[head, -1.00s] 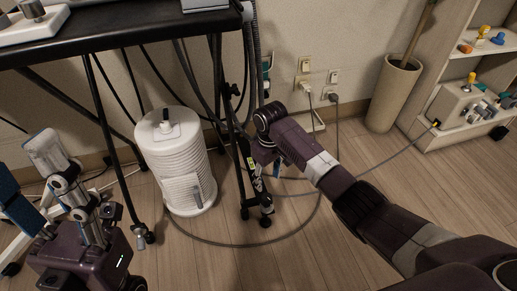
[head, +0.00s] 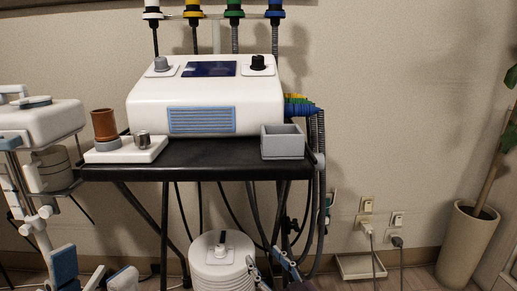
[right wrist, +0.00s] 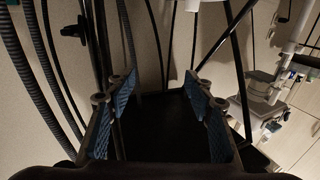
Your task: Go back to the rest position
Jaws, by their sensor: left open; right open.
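My left gripper (head: 93,276) shows at the bottom left of the head view, its two blue-padded fingers apart and nothing between them. My right gripper (head: 268,268) shows at the bottom centre, low in front of the cart, beside a white ribbed canister (head: 217,266). In the right wrist view my right gripper (right wrist: 159,95) has its blue-padded fingers spread and empty, with dark cart legs and hoses beyond.
A black cart top (head: 205,155) carries a white console (head: 205,100), a grey box (head: 282,142) and a white base (head: 125,150) with a brown cup (head: 104,124). Plugs sit in wall outlets (head: 366,204). A potted plant (head: 466,245) stands right. A white device (head: 40,122) stands left.

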